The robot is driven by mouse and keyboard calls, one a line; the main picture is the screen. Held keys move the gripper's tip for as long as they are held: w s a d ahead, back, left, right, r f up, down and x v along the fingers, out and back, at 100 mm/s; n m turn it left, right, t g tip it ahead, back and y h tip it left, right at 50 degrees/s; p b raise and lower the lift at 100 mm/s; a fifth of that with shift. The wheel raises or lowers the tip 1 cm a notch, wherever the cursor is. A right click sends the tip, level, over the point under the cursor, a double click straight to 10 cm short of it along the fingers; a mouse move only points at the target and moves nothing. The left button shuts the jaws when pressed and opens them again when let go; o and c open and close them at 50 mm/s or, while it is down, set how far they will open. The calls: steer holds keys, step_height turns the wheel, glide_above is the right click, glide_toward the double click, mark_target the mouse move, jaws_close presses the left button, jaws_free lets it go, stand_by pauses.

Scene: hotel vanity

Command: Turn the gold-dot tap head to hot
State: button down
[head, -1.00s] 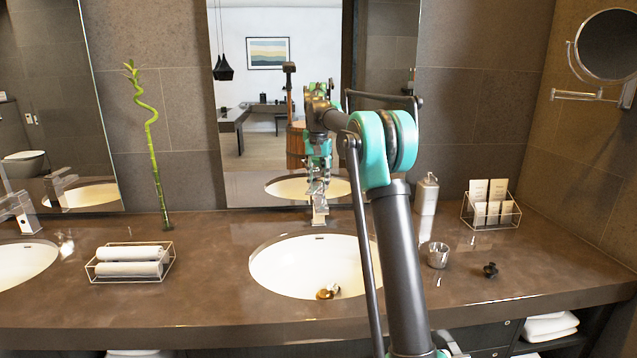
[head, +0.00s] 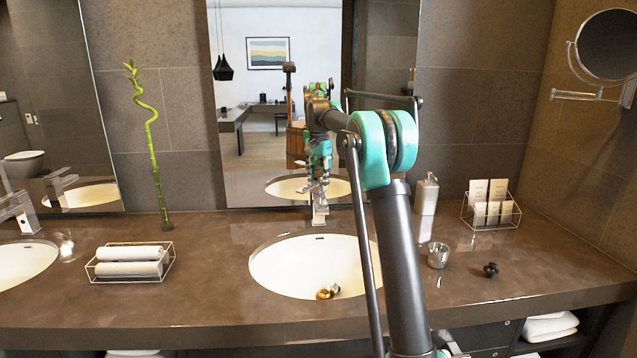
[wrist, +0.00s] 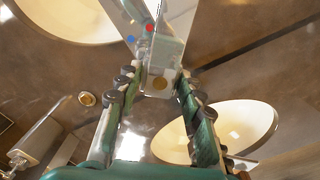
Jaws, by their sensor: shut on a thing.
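The tap (head: 319,212) stands behind the middle basin (head: 300,285) in the head view. In the wrist view its metal head bears a gold dot (wrist: 160,83), and a red dot (wrist: 148,28) and a blue dot (wrist: 130,38) show further up the metal. My gripper (wrist: 158,85) has one finger on each side of the gold-dot tap head and is shut on it. In the head view my gripper (head: 318,188) is small, just above the tap's base, and its contact with the head is hard to make out.
A flask-like bottle (head: 426,195), a card rack (head: 490,212), a metal cup (head: 438,255) and a small dark object (head: 490,269) stand to the right. A towel rack (head: 130,278) and a bamboo stalk (head: 155,160) stand to the left.

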mark_target(318, 182)
steer(key=c, duration=1)
jaws_free()
steer(key=shift+o, duration=0.2)
steer(key=shift+r, duration=0.1)
step_height(318, 182, up, 12)
